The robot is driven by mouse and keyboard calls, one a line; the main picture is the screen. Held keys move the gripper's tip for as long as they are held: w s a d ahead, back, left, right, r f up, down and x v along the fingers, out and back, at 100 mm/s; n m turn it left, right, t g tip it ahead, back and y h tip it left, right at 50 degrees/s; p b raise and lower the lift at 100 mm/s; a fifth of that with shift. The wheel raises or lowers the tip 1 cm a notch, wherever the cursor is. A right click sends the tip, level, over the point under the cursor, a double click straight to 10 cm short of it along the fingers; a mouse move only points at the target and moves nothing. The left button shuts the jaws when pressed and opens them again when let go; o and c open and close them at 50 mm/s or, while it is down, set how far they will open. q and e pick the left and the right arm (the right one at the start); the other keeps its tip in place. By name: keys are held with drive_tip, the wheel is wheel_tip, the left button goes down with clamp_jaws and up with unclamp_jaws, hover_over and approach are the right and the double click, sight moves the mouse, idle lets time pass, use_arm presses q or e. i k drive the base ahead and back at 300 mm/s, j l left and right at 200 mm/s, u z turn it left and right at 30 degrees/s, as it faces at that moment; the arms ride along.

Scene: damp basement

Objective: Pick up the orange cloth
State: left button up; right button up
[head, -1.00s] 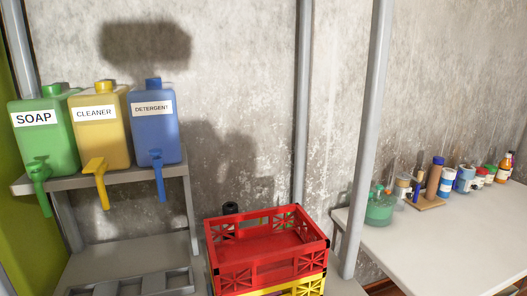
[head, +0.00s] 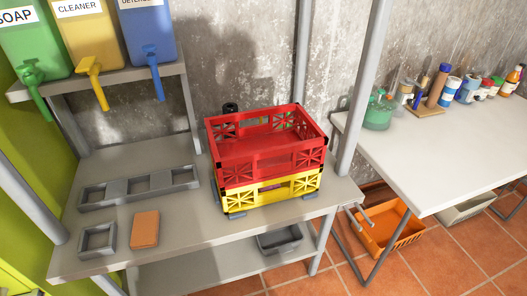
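The orange cloth (head: 145,229) is a small flat rectangle lying on the grey shelf table at the lower left in the head view. It lies just right of a small square grey holder (head: 97,241) and in front of a long grey holder with several compartments (head: 139,187). It looks fully uncovered. Neither of my grippers shows in the head view.
A red crate (head: 265,160) stacked on a yellow crate (head: 272,192) stands right of the cloth. Soap, cleaner and detergent dispensers hang over the back left. A grey post rises at the front left (head: 30,205). Bare table (head: 190,228) lies right of the cloth.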

sight(145, 232)
drive_tip(key=u, duration=1.05)
